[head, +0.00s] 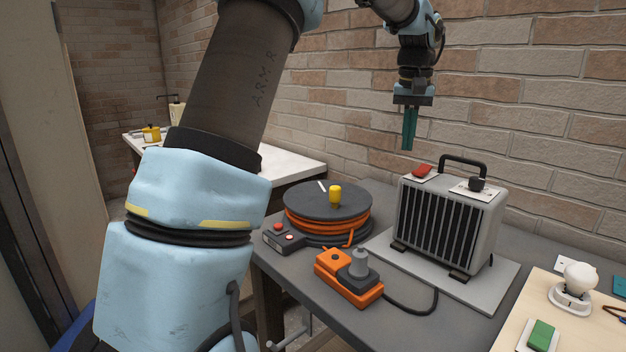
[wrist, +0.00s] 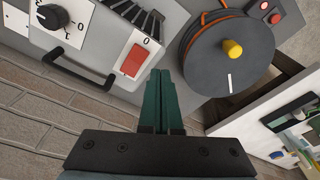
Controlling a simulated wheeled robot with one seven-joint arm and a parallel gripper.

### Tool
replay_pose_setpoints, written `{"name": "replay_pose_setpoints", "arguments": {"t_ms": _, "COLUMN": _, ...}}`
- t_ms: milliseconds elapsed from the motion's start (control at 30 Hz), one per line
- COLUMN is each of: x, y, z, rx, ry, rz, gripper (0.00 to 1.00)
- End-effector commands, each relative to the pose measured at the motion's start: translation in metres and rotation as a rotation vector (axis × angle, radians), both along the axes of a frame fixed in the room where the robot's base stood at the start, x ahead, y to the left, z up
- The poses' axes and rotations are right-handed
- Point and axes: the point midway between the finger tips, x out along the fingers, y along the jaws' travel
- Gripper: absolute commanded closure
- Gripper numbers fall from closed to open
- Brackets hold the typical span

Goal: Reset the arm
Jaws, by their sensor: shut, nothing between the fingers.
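My gripper (head: 408,148) has slim green fingers that point down, held together with nothing between them. In the head view it hangs in the air behind and above the grey heater, near the brick wall. In the wrist view my gripper (wrist: 160,75) shows its two fingers side by side, apart from the heater and the cable reel. My arm rises across the left of the head view and bends over to the right at the top.
A grey heater (head: 447,225) with a black handle stands on the grey bench. Left of it are a cable reel (head: 305,203) with orange cable and an orange socket block (head: 345,285). A white lamp (head: 573,288) stands at the right. A brick wall (head: 540,100) runs behind.

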Motion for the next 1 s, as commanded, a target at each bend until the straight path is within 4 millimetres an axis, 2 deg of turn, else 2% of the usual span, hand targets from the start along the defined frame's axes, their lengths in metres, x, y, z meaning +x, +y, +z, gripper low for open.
{"name": "replay_pose_setpoints", "arguments": {"t_ms": 33, "x": 0.0, "y": 0.026, "z": -0.012, "rx": 0.009, "ry": 0.004, "rz": 0.014, "gripper": 1.0}}
{"name": "replay_pose_setpoints", "arguments": {"t_ms": 167, "x": -0.009, "y": 0.094, "z": -0.05, "rx": 0.014, "ry": 0.008, "rz": 0.044, "gripper": 1.0}}
{"name": "replay_pose_setpoints", "arguments": {"t_ms": 267, "x": -0.025, "y": 0.148, "z": -0.079, "rx": 0.014, "ry": 0.011, "rz": 0.077, "gripper": 1.0}}
{"name": "replay_pose_setpoints", "arguments": {"t_ms": 400, "x": -0.063, "y": 0.221, "z": -0.116, "rx": 0.008, "ry": 0.015, "rz": 0.137, "gripper": 1.0}}
{"name": "replay_pose_setpoints", "arguments": {"t_ms": 500, "x": -0.097, "y": 0.265, "z": -0.14, "rx": 0.0, "ry": 0.015, "rz": 0.183, "gripper": 1.0}}
{"name": "replay_pose_setpoints", "arguments": {"t_ms": 600, "x": -0.129, "y": 0.295, "z": -0.157, "rx": -0.006, "ry": 0.014, "rz": 0.224, "gripper": 1.0}}
{"name": "replay_pose_setpoints", "arguments": {"t_ms": 733, "x": -0.158, "y": 0.317, "z": -0.172, "rx": -0.01, "ry": 0.013, "rz": 0.257, "gripper": 1.0}}
{"name": "replay_pose_setpoints", "arguments": {"t_ms": 833, "x": -0.168, "y": 0.324, "z": -0.176, "rx": -0.012, "ry": 0.01, "rz": 0.269, "gripper": 1.0}}
{"name": "replay_pose_setpoints", "arguments": {"t_ms": 1000, "x": -0.17, "y": 0.325, "z": -0.177, "rx": -0.012, "ry": 0.011, "rz": 0.27, "gripper": 1.0}}
